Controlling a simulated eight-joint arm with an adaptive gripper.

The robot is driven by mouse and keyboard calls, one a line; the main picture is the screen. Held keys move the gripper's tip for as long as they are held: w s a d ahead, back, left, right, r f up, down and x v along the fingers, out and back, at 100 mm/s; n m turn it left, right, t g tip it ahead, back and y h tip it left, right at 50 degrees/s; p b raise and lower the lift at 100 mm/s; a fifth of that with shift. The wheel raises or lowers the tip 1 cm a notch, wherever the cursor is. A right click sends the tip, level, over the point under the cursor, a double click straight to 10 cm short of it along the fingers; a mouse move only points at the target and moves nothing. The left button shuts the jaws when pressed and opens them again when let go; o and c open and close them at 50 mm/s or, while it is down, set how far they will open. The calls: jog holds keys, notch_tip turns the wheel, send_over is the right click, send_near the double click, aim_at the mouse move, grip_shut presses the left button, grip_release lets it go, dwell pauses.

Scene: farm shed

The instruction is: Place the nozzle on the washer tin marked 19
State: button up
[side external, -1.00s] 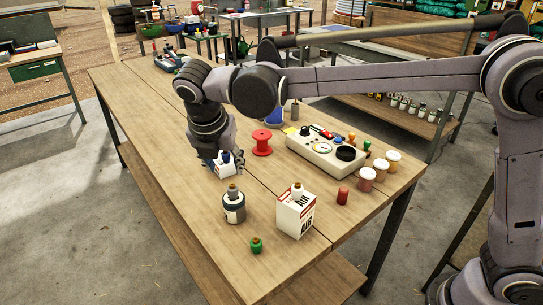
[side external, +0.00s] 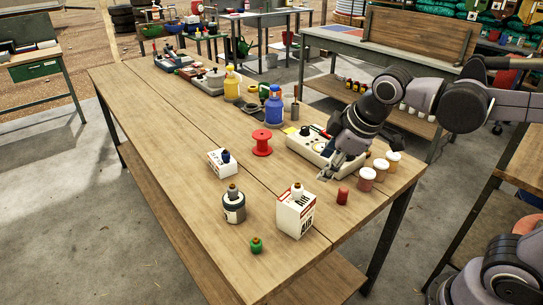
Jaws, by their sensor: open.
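My gripper (side external: 334,171) is open and empty, at the front edge of the cream instrument box (side external: 306,147), just left of the tins. Several small tins with pale tops and orange-brown sides stand at the table's right edge: a front one (side external: 366,179), a middle one (side external: 380,169) and a back one (side external: 392,159). Their numbers are too small to read, so I cannot tell which is marked 19. I cannot single out the nozzle with certainty. A small dark blue piece (side external: 226,156) is on a white box (side external: 222,166), and brass-coloured tops show on other containers.
A red cylinder (side external: 342,196) stands close below my gripper. A white-and-red carton (side external: 295,214), a grey can (side external: 234,208) and a green piece (side external: 256,245) stand in front. A red spool (side external: 262,143) and blue bottle (side external: 274,107) stand behind. The table's left front is clear.

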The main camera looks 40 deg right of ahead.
jog(key=s+d+f+m+t, duration=0.1)
jog(key=s+d+f+m, duration=0.3)
jog(key=m, duration=0.4)
jog(key=shift+s+f+t, duration=0.35)
jog(key=shift+s+t, duration=0.05)
jog(key=shift+s, duration=0.5)
